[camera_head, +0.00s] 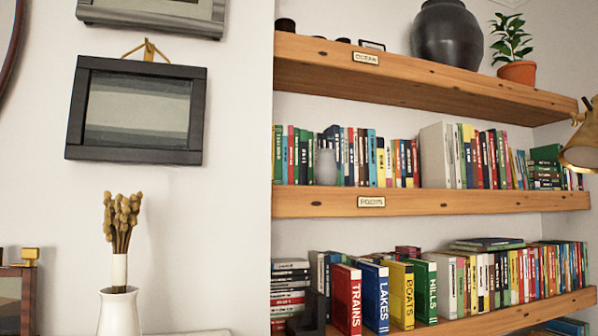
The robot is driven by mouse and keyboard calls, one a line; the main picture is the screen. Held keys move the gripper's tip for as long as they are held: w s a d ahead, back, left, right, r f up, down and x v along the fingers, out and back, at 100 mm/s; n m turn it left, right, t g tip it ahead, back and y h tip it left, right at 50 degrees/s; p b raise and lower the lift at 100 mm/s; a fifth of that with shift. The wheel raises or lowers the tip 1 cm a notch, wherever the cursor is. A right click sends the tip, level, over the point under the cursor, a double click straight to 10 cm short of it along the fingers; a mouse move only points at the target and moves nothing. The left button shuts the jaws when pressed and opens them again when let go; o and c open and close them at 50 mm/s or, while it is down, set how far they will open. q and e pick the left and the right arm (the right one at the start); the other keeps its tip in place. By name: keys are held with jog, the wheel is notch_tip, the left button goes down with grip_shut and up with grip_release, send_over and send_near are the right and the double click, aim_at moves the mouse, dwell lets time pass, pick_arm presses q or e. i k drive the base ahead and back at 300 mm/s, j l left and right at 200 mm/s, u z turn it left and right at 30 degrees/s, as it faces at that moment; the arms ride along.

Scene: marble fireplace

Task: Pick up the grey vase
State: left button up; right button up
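A small grey vase (326,166) stands upright on the middle shelf (430,202), in front of a row of books, left of the shelf's centre. A much larger, round, dark grey to black vase (446,36) stands on the top shelf (420,72); its top is cut off by the picture edge. A white vase (119,312) with dried brown stems (121,222) is at the lower left. Neither of my grippers is in view.
Books (372,155) stand close behind and beside the small grey vase. A potted plant (517,72) is on the top shelf. Colourful books (375,296) fill the lower shelf. A brass lamp (581,147) juts in at right. A framed picture (136,110) hangs at left.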

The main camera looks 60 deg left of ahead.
aim_at(326, 172)
jog(key=l+u, duration=0.1)
jog(key=u, duration=0.85)
jog(key=l+u, duration=0.1)
jog(key=u, duration=0.85)
jog(key=l+u, duration=0.15)
jog(key=u, duration=0.3)
jog(key=i+l+u, duration=0.1)
jog(key=u, duration=0.4)
jog(key=k+l+u, duration=0.1)
jog(key=l, duration=0.35)
jog(key=k+l+u, duration=0.15)
jog(key=l, duration=0.25)
jog(key=k+l+u, duration=0.1)
jog(key=k+l, duration=0.2)
jog(key=l, duration=0.15)
jog(key=k+l+u, duration=0.1)
jog(key=l, duration=0.3)
